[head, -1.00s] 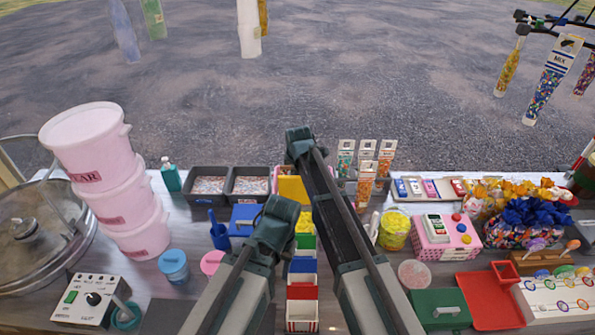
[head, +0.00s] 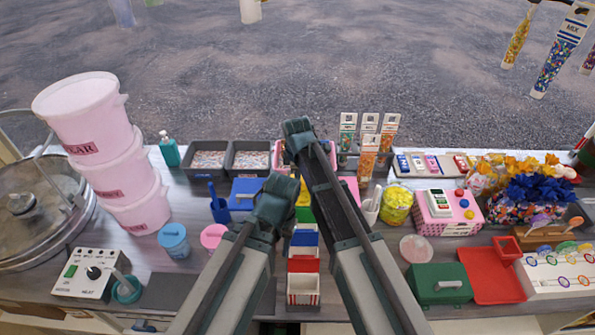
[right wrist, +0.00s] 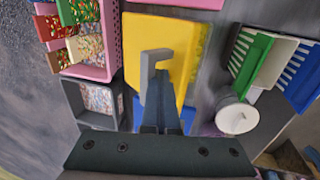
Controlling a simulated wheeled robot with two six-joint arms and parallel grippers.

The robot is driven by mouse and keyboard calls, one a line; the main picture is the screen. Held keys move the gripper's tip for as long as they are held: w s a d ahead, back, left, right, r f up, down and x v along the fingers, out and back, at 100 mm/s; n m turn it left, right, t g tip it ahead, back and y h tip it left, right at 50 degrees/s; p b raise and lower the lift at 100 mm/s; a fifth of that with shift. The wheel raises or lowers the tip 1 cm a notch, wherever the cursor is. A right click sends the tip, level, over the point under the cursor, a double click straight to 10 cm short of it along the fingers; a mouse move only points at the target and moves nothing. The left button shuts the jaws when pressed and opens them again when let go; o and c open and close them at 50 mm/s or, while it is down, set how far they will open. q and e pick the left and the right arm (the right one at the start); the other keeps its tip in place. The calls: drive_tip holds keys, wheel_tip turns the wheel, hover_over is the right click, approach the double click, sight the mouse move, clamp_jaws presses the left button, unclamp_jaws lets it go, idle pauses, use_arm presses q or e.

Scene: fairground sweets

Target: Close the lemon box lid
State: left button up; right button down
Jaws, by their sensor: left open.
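The lemon box's yellow lid (right wrist: 175,35) shows from above in the right wrist view, with a grey angled handle (right wrist: 146,68) on it. A yellow-green strip shows along the lid's right edge; I cannot tell whether the lid is fully down. In the head view only a little yellow of the box (head: 304,212) shows between my arms. My right gripper (right wrist: 163,82) has its fingers together over the lid, beside the handle; any contact is unclear. In the head view, the right arm's end (head: 300,130) is beyond my left gripper (head: 276,196), which is open near the blue box.
A blue-lidded box (head: 245,192) and grey trays (head: 247,158) stand left of the arms. Pink tubs (head: 110,160) are stacked farther left. Upright packets (head: 368,155) and a yellow jar (head: 397,203) stand to the right. A green box (head: 440,284) is at the front right.

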drive_tip(key=shift+s+f+b, duration=1.25)
drive_tip(key=shift+s+f, duration=0.15)
drive_tip(key=shift+f, duration=0.1)
drive_tip(key=shift+w, duration=0.1)
drive_tip(key=f+b, duration=0.2)
drive_tip(key=shift+s+f+b, duration=0.35)
drive_tip(key=shift+s+f, duration=0.05)
drive_tip(key=c, duration=1.3)
unclamp_jaws()
drive_tip(key=shift+w, duration=0.1)
drive_tip(key=o, duration=0.5)
drive_tip(key=w+p+v, duration=0.1)
drive_tip(key=p+v, duration=0.3)
drive_tip(key=w+p+v, duration=0.1)
drive_tip(key=p+v, duration=0.3)
drive_tip(key=p, duration=0.1)
drive_tip(key=p+v, duration=0.4)
drive_tip(key=shift+w+r, duration=0.35)
drive_tip(key=shift+r, duration=0.3)
drive_tip(key=shift+s+f, duration=0.1)
